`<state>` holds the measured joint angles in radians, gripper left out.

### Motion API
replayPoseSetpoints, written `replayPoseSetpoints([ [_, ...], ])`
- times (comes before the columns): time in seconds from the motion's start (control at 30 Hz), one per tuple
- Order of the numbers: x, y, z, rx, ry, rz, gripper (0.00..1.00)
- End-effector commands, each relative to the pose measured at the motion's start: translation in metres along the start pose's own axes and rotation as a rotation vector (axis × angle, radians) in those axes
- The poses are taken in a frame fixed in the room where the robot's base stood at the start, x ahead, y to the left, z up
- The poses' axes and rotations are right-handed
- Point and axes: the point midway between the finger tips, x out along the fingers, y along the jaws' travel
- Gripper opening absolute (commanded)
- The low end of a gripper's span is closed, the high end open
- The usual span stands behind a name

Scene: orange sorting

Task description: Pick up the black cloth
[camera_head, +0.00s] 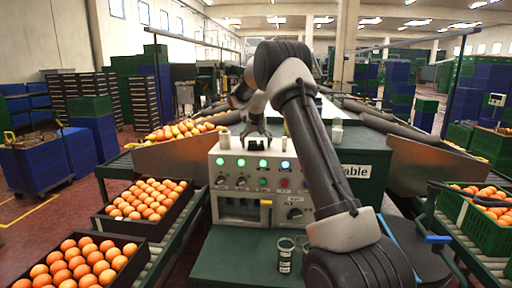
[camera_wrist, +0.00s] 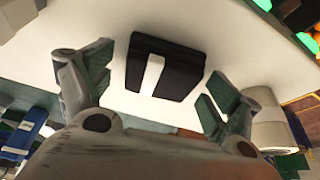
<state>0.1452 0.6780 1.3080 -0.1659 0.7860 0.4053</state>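The black cloth (camera_wrist: 181,72) lies as a flat folded dark square with a white strip across it. It rests on a white surface (camera_wrist: 225,30) in the wrist view. My gripper (camera_wrist: 157,70) is open, with one finger to the left and one to the right of the cloth. The fingers look apart from it and nothing is held. In the head view, my gripper (camera_head: 255,137) hangs over the top of the control cabinet.
The control cabinet (camera_head: 212,190) has lit green buttons on its front. A pale cup (camera_head: 225,139) and another cup (camera_head: 337,130) stand on top. A pale cylinder (camera_wrist: 270,125) is close to the right finger. Crates of oranges (camera_head: 106,213) line the left conveyor.

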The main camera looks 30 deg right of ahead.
Motion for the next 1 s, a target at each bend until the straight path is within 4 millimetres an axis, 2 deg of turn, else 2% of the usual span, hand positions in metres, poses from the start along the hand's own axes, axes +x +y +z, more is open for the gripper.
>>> replayPoseSetpoints([
  [0.03, 0.0, 0.0, 0.0, 0.0, 0.0, 0.0, 0.76],
  [0.2, 0.0, 0.0, 0.0, 0.0, 0.0, 0.0, 0.45],
  [0.23, 0.0, 0.0, 0.0, 0.0, -0.001, 0.0, 0.43],
  [0.57, -0.005, 0.0, -0.002, 0.0, 0.001, 0.0, 0.43],
  [1.0, -0.079, -0.001, -0.033, -0.002, 0.001, -0.001, 0.43],
])
